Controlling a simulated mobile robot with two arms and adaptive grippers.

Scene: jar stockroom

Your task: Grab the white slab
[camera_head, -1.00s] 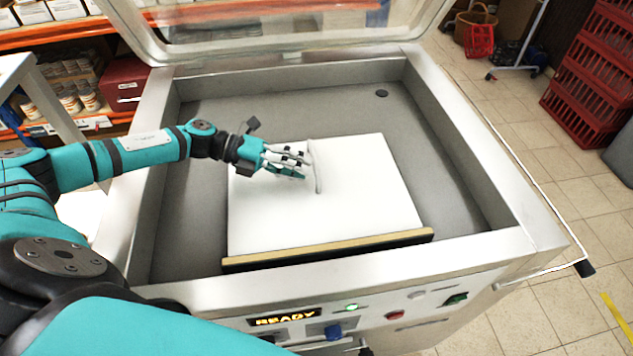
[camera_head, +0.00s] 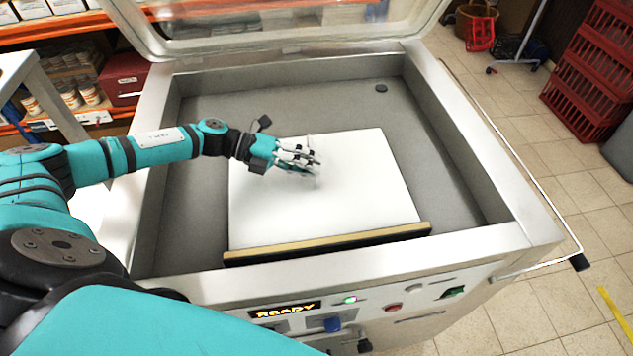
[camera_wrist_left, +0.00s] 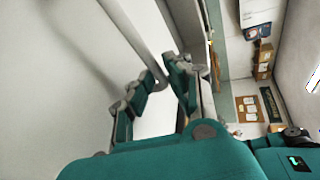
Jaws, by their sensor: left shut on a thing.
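The white slab (camera_head: 345,205) lies flat in the open chamber of a steel machine, with a tan and black strip along its front edge. My left gripper (camera_head: 312,161) is over the slab's upper middle, shut on its thin upright handle, which the fingers mostly hide. In the left wrist view, a pale bar, the handle (camera_wrist_left: 132,35), runs down to the fingers of my left gripper (camera_wrist_left: 160,82). The pale slab surface (camera_wrist_left: 60,100) fills the left there. I cannot tell any gap under the slab. My right gripper is out of view.
The machine's steel rim (camera_head: 455,120) surrounds the slab, and its clear lid (camera_head: 280,22) stands raised behind. The front panel reads READY (camera_head: 287,310). Shelves with jars (camera_head: 70,95) stand at left. Red crates (camera_head: 597,75) stand at right, beyond open tiled floor.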

